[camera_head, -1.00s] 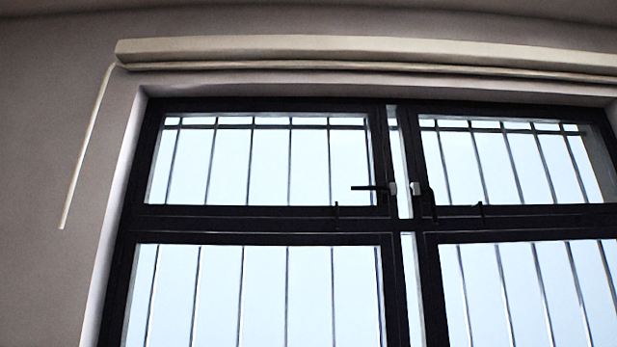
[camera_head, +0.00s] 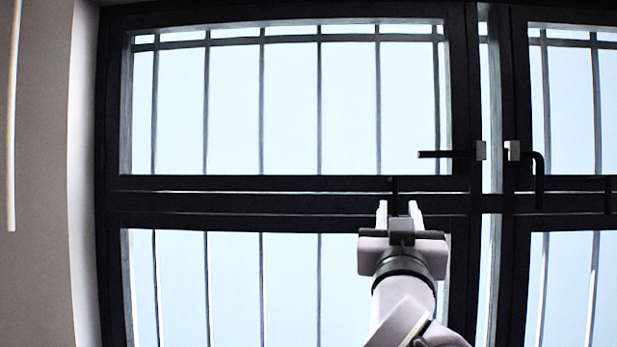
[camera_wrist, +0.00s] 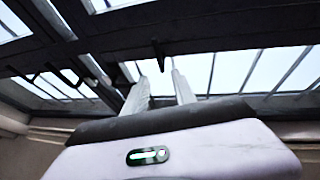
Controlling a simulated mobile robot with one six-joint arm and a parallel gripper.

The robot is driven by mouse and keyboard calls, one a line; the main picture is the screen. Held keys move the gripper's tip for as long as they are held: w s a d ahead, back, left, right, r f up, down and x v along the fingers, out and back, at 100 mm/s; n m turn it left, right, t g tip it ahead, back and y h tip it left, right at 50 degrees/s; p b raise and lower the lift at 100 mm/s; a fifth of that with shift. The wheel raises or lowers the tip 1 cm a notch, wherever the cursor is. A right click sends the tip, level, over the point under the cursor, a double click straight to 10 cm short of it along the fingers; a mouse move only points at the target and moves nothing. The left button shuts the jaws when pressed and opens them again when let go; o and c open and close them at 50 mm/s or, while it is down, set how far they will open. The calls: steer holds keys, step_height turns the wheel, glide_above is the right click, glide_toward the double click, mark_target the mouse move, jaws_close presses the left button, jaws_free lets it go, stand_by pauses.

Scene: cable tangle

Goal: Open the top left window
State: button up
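The top left window (camera_head: 290,183) has a dark frame and looks shut. Its black lever handle (camera_head: 445,154) lies horizontal, pointing left from a pale base at the frame's right side. A small dark peg (camera_head: 394,188) stands at the window's bottom rail. My gripper (camera_head: 398,206) is raised below that rail, left of and lower than the handle. Its two pale fingers are apart with nothing between them. In the wrist view my gripper (camera_wrist: 159,70) is open too, with the peg (camera_wrist: 158,52) beyond the fingertips. I cannot tell the exact gap.
The top right window's handle (camera_head: 538,175) hangs down beside the central post. Metal bars (camera_head: 319,105) stand behind the glass. Lower windows (camera_head: 190,290) lie beneath the dark crossbar. A pale rod (camera_head: 13,120) hangs on the left wall.

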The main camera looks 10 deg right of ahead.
mark_target(395, 190)
steer(key=p+x, duration=0.3)
steer(key=x, duration=0.6)
steer(key=shift+w+d, duration=0.1)
steer(key=shift+w+d+f, duration=0.1)
steer(key=shift+w+d, duration=0.05)
steer(key=shift+w, duration=0.45)
steer(key=shift+s, duration=0.25)
steer(key=c, duration=0.3)
jaws_close()
